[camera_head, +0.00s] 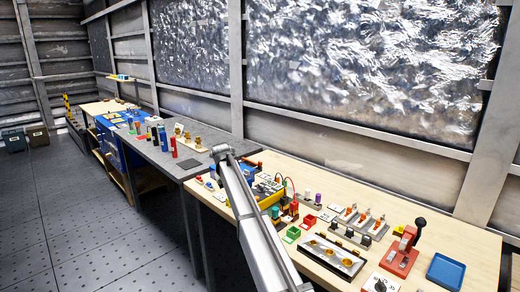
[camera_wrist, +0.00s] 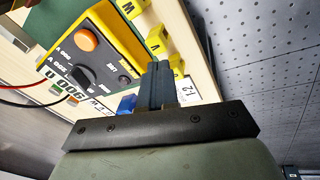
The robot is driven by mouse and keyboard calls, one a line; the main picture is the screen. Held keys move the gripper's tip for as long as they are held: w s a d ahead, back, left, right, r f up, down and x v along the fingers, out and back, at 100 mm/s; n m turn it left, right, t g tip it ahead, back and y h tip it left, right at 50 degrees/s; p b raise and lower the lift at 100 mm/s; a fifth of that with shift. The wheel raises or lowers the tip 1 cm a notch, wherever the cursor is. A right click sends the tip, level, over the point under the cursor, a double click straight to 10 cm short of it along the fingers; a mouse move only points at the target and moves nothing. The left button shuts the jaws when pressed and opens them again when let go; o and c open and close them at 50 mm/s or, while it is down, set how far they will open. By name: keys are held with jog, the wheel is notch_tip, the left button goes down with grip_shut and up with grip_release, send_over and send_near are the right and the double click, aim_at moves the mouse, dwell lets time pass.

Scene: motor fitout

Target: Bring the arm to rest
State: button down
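My gripper (camera_wrist: 156,84) shows in the wrist view with its two dark fingers side by side and touching, with nothing seen between them. They point over the wooden bench top, just beside a yellow meter (camera_wrist: 88,58) with an orange button, a black dial and a display. In the head view my arm (camera_head: 250,212) reaches from the bottom edge up over the near bench, and its elbow end stands near the grey table. The gripper itself is hidden there behind the arm.
The wooden bench (camera_head: 455,230) holds a red press (camera_head: 400,258), a blue tray (camera_head: 445,271), a tray with brass parts (camera_head: 328,254) and green and red bins. A grey table (camera_head: 165,160) with bottles stands beyond. The floor (camera_head: 75,215) at left is clear.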

jog(key=s+a+f+n+t+h, duration=0.1)
jog(key=s+a+f, duration=0.15)
jog(key=f, duration=0.45)
jog(key=s+a+f+n+t, duration=0.1)
jog(key=s+a+f, duration=0.15)
jog(key=f, duration=0.45)
jog(key=s+d+f+m+g, duration=0.1)
jog(key=s+d+f+g, duration=0.1)
jog(key=s+d+f, duration=1.05)
jog(key=s+d+f+m+g, duration=0.1)
jog(key=s+d+f+g, duration=0.2)
jog(key=s+d+f, duration=0.9)
jog(key=s+d+f+m+g, duration=0.1)
jog(key=s+d+f, duration=0.3)
jog(key=s, duration=0.6)
jog(key=s+d+f+m+g+y, duration=0.1)
jog(key=s+f+g, duration=0.1)
jog(key=s+f, duration=0.5)
jog(key=s+d+f+m+g, duration=0.1)
jog(key=s+d+f, duration=0.2)
jog(key=s, duration=0.9)
jog(key=s+d+m+g+y, duration=0.1)
jog(key=s+m+g, duration=0.1)
jog(key=s, duration=1.1)
jog(key=shift+d+r+y, duration=0.2)
jog(key=shift+y, duration=0.1)
jog(key=c, duration=1.8)
grip_release()
jog(key=shift+c, duration=0.2)
